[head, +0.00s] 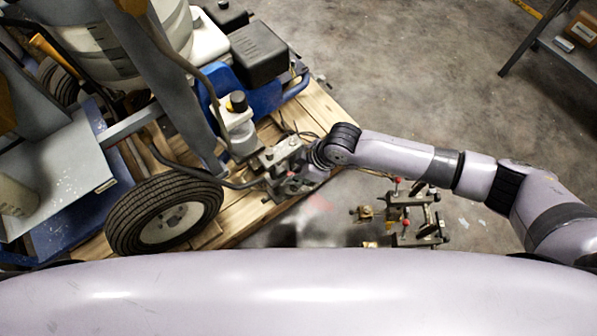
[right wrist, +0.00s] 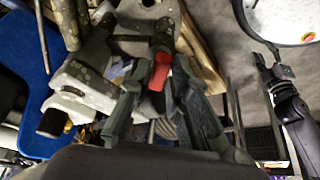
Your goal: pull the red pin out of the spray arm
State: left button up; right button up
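The spray arm (head: 272,158) is a grey metal bracket assembly at the side of the line striper, by the pallet edge. My right gripper (head: 292,172) reaches it from the right in the head view. In the right wrist view, the red pin (right wrist: 160,72) stands between the fingertips of my right gripper (right wrist: 161,82). The fingers converge and appear shut on its red head. The pin's lower part is hidden. What looks like my left gripper (right wrist: 272,65) shows small at the right of the right wrist view; its opening is unclear. It is out of the head view.
The striper's black tyre (head: 165,213) and blue frame (head: 258,98) stand left of the arm on a wooden pallet (head: 322,108). Metal parts with red knobs (head: 410,212) lie below my right forearm. A shelf (head: 565,50) stands top right. Concrete floor is clear between.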

grip_shut()
jog(key=shift+w+r+p, duration=0.1)
jog(key=shift+r+p, duration=0.35)
jog(key=shift+p, duration=0.05)
jog(key=shift+r+p, duration=0.3)
jog(key=shift+p, duration=0.05)
jog(key=shift+r+p, duration=1.15)
jog(key=shift+p, duration=0.1)
jog(key=shift+s+d+r+p, duration=0.15)
jog(key=shift+r+p, duration=0.9)
jog(key=shift+p, duration=0.15)
jog(key=shift+s+d+r+p, duration=0.1)
jog(key=shift+r+p, duration=0.95)
jog(key=shift+p, duration=0.1)
